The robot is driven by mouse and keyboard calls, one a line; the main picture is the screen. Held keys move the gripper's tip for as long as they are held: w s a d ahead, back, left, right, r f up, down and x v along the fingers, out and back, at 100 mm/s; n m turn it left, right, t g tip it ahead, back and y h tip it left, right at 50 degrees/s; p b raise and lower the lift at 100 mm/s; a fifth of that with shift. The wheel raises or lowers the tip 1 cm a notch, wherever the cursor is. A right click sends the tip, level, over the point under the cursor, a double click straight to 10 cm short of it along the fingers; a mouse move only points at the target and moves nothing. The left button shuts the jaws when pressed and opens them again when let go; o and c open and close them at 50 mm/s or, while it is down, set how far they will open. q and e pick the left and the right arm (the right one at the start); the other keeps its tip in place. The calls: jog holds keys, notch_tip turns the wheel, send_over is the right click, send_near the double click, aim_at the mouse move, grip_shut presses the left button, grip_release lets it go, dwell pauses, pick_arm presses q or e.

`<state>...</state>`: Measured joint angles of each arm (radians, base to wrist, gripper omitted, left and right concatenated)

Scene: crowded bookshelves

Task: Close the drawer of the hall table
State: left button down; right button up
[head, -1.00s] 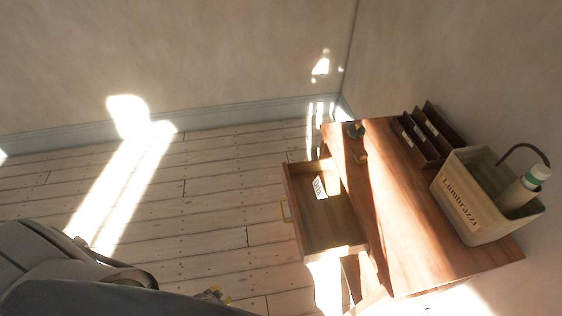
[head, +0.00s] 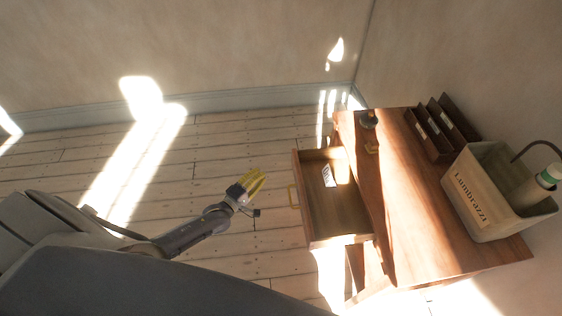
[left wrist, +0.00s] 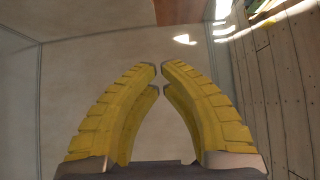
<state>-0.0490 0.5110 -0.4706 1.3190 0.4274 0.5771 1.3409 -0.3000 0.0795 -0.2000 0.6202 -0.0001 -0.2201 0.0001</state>
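The hall table (head: 430,220) is reddish-brown wood and stands against the wall at the right of the head view. A small white labelled card (head: 327,176) is inside the drawer. My left gripper (head: 258,180) has yellow fingers and is left of the drawer front, apart from the handle. In the left wrist view the fingertips (left wrist: 160,72) nearly meet, with nothing between them. My right gripper is not in view.
On the table top are a cream basket (head: 470,205) holding a bottle (head: 535,185), a dark wooden file rack (head: 437,130), a small dark object (head: 368,119) and a small brass-coloured object (head: 371,149). The plank floor (head: 215,160) left of the drawer is clear.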

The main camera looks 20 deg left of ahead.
pick_arm(q)
jog(key=d+x, duration=0.2)
jog(key=x, duration=1)
jog(key=shift+d, duration=0.45)
